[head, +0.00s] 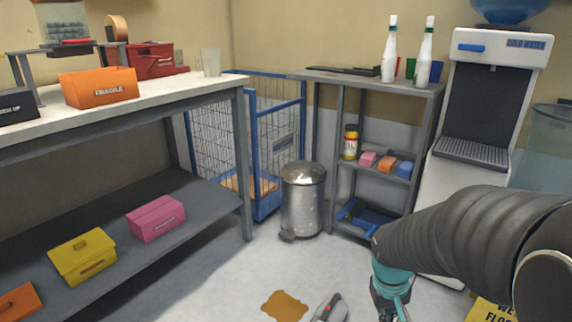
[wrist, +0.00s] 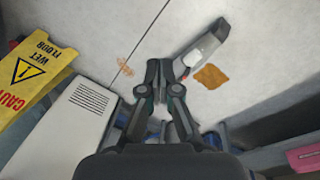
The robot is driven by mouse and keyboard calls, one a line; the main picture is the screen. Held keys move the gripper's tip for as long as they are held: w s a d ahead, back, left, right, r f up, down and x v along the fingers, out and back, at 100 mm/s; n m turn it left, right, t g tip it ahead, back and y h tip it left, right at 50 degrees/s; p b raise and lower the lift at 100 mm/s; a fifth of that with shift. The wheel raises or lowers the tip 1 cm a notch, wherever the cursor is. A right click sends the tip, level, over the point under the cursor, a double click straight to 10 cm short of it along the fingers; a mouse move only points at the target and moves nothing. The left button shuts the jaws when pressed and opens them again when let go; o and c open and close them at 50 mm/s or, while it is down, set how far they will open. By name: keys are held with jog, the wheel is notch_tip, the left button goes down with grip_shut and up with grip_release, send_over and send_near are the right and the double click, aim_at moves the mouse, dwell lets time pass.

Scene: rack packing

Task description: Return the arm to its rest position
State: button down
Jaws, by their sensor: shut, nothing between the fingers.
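My arm reaches in from the right side of the head view, in front of the water cooler. My gripper (head: 392,310) hangs downward at the bottom edge there, and its lower end is cut off. In the wrist view my gripper (wrist: 159,66) points at the floor with its fingertips together and nothing between them. A grey and white handheld device (wrist: 205,50) shows just beyond and to the right of the fingertips. It also shows on the floor in the head view (head: 331,309), left of the gripper.
A brown spill (head: 285,306) marks the floor. A yellow wet-floor sign (head: 488,310) is at lower right. A metal bin (head: 303,200), a blue wire cage (head: 262,150), a grey shelf rack (head: 345,84) and a water cooler (head: 488,100) stand behind. A workbench (head: 150,92) with boxes fills the left.

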jog(key=s+a+r+t, duration=0.2)
jog(key=s+r, duration=0.3)
jog(key=r, duration=0.3)
jog(key=s+a+r+t+y+p, duration=0.1)
jog(key=s+a+r+t, duration=0.1)
jog(key=s+r, duration=0.4)
notch_tip(320, 180, up, 2)
jog(key=shift+a+r+m+t+y+p, duration=0.1)
jog(key=shift+a+m+t+y+p, duration=0.25)
jog(key=shift+a, duration=0.55)
